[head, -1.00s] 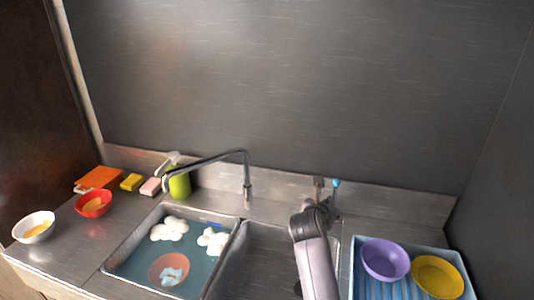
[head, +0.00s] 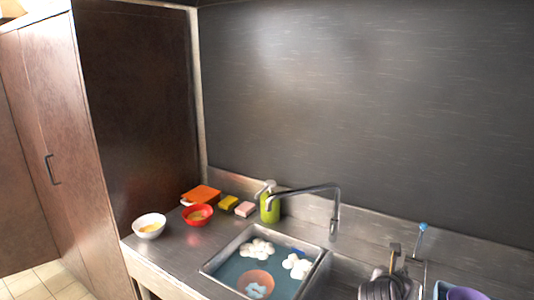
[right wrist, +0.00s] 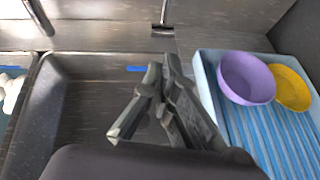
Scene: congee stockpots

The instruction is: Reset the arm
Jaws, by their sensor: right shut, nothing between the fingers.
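My right gripper (head: 396,260) is low at the right of the head view, above the right-hand sink basin. In the right wrist view its dark fingers (right wrist: 160,78) are shut and empty, over the empty basin (right wrist: 85,100). It holds nothing and lies left of the blue ribbed rack (right wrist: 262,130). Much of my right arm is cut off by the bottom edge of the head view. My left gripper is in neither view.
The tap (head: 335,215) stands behind the basins. The left basin (head: 232,273) holds water, suds and an orange bowl (head: 256,281). White (head: 149,226) and red (head: 197,215) bowls stand left. Purple (right wrist: 246,78) and yellow (right wrist: 290,89) bowls sit in the rack.

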